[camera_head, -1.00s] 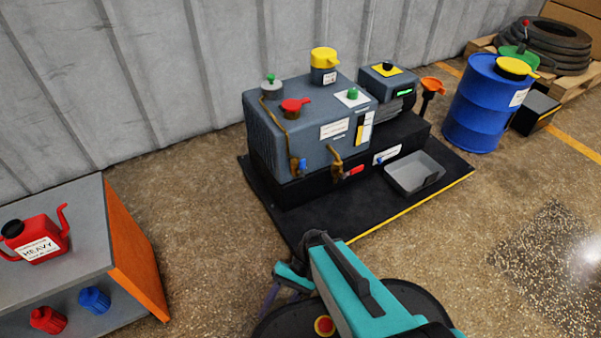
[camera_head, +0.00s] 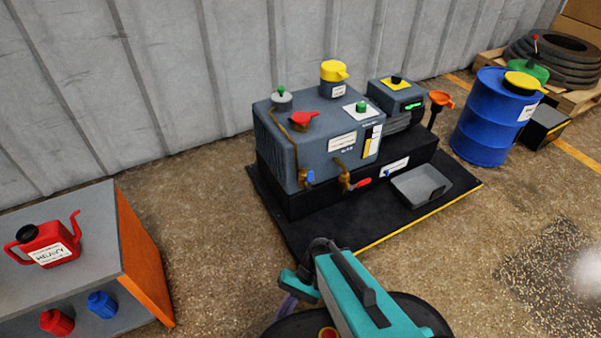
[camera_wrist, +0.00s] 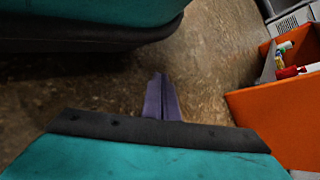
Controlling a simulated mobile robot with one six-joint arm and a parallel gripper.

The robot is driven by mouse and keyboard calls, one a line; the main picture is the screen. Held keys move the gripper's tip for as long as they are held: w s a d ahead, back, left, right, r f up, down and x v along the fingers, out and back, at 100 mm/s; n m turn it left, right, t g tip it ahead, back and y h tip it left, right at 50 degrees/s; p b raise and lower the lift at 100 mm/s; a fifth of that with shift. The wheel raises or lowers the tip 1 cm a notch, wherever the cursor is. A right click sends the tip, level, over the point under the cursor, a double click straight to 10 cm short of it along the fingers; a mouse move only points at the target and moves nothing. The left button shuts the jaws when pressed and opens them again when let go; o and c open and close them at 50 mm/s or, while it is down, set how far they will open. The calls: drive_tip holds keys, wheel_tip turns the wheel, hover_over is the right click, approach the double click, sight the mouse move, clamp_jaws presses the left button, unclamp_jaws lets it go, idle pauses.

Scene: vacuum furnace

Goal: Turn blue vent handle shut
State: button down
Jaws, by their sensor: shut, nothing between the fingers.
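The blue vent handle (camera_head: 310,176) is small and sits on a brass valve at the lower left of the grey pump unit's front (camera_head: 318,138). It appears to point roughly up and down, but is too small to be sure. My gripper (camera_head: 287,303) is low in front of the unit's black mat, well apart from the handle. In the wrist view its purple fingers (camera_wrist: 161,97) are together and empty above bare floor. The handle is not in the wrist view.
A red-handled valve (camera_head: 362,182) sits right of the blue one. A grey drip tray (camera_head: 421,184) lies on the mat. A blue drum (camera_head: 485,125) stands right. An orange-sided cabinet (camera_head: 146,262) with a red can (camera_head: 45,245) stands left. Floor between is clear.

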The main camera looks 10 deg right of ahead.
drive_tip(key=s+d+r+n+h+p, duration=0.1)
drive_tip(key=d+r+h+p, duration=0.2)
drive_tip(key=r+p, duration=1.3)
drive_tip(key=s+d+r+t+h+p, duration=0.1)
drive_tip(key=d+r+p, duration=0.6)
drive_tip(key=r+p, duration=0.9)
drive_tip(key=s+d+r+n+h+p, duration=0.1)
drive_tip(key=d+r+h+p, duration=0.3)
drive_tip(key=r+p, duration=1.2)
drive_tip(key=shift+d+r+n+t+h+p, duration=0.3)
drive_tip(key=shift+d+p, duration=0.35)
drive_tip(key=shift+p, duration=5.6)
drive_tip(key=shift+a, duration=0.2)
